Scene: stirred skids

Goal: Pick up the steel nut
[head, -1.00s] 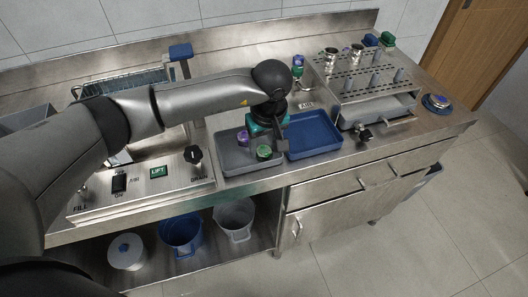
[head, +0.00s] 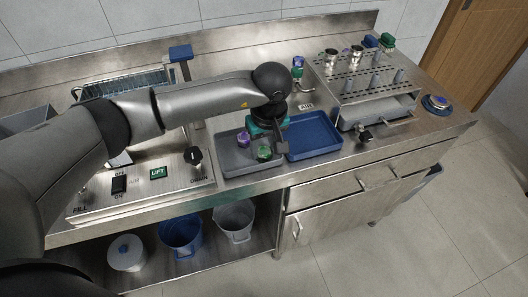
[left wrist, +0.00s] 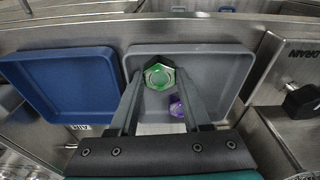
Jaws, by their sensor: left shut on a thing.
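The steel nut (left wrist: 158,75) shows in the left wrist view as a dark-edged hexagonal piece with a green middle, over the grey tray (left wrist: 222,65). In the head view the nut (head: 264,153) shows as a green spot in the front part of that tray. My left gripper (left wrist: 158,78) points down into the tray, its two fingers shut on the nut from both sides. I cannot tell whether the nut touches the tray floor. The left gripper (head: 271,146) is partly hidden by its own wrist in the head view. My right gripper is not in view.
A purple-topped piece (left wrist: 177,107) lies in the grey tray close to one finger. An empty blue tray (head: 313,136) stands right beside it. A perforated steel rack (head: 375,75) stands to the right, and a control panel with the DRAIN knob (head: 193,156) to the left.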

